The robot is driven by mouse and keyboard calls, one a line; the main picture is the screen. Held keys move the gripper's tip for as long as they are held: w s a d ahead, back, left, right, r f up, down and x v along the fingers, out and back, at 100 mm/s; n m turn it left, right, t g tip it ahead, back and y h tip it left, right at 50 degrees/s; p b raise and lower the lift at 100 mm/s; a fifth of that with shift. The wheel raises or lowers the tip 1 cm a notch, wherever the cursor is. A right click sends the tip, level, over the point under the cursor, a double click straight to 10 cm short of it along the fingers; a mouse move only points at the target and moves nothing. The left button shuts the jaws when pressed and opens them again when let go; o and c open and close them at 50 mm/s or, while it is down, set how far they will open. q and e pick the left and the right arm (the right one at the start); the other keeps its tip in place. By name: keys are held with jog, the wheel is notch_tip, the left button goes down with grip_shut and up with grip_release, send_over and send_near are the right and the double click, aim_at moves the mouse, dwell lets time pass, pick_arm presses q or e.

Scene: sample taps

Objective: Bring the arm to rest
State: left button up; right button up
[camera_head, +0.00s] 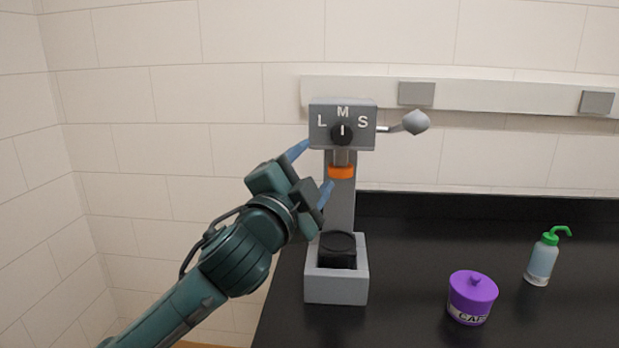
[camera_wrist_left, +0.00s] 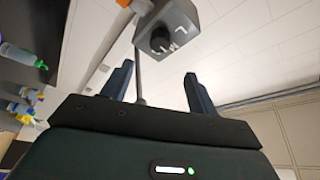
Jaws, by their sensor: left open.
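My left arm comes in from the lower left in the head view. Its gripper (camera_head: 312,170) is open, with its two blue fingers apart, in front of and to the left of the tap stand's column. In the left wrist view the gripper (camera_wrist_left: 155,88) shows nothing held between its fingers. The grey tap head (camera_head: 343,122) carries the letters L, M and S, and its dark knob points at M. The tap head (camera_wrist_left: 168,30) lies beyond the fingers in the left wrist view. My right gripper is in neither view.
A dark cup (camera_head: 337,249) stands in the grey base (camera_head: 336,289) under the orange-ringed outlet (camera_head: 341,171). A lever with a grey knob (camera_head: 415,122) sticks out right of the head. A purple lidded jar (camera_head: 472,298) and a green-capped bottle (camera_head: 543,260) stand on the black bench.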

pick_arm(q)
jog(key=shift+s, duration=0.1)
jog(key=s+a+f+n+g+y, duration=0.1)
jog(key=s+a+f+n+g, duration=0.2)
jog(key=f, duration=1.1)
jog(key=s+f+n+g, duration=0.2)
jog(key=f+n, duration=0.2)
jog(key=f, duration=1)
jog(key=s+a+f+n+g+y, duration=0.1)
jog(key=s+a+f+n, duration=0.3)
jog(key=s+f, duration=0.6)
notch_tip(320, 180, down, 3)
jog(key=shift+f+g+y, duration=0.15)
jog(key=shift+g+y, duration=0.25)
jog(key=s+a+f+n, duration=0.1)
jog(key=s+f, duration=0.1)
jog(key=s, duration=0.1)
jog(key=s+a+f+g, duration=0.1)
jog(key=s+f, duration=0.2)
jog(key=s+a+f+n+y, duration=0.1)
jog(key=s+f, duration=0.1)
jog(key=s, duration=0.2)
jog(key=shift+s+a+f+n+g, duration=0.1)
jog(key=shift+f+n+g, duration=0.1)
jog(key=shift+n+g, duration=0.15)
jog(key=shift+c, duration=0.2)
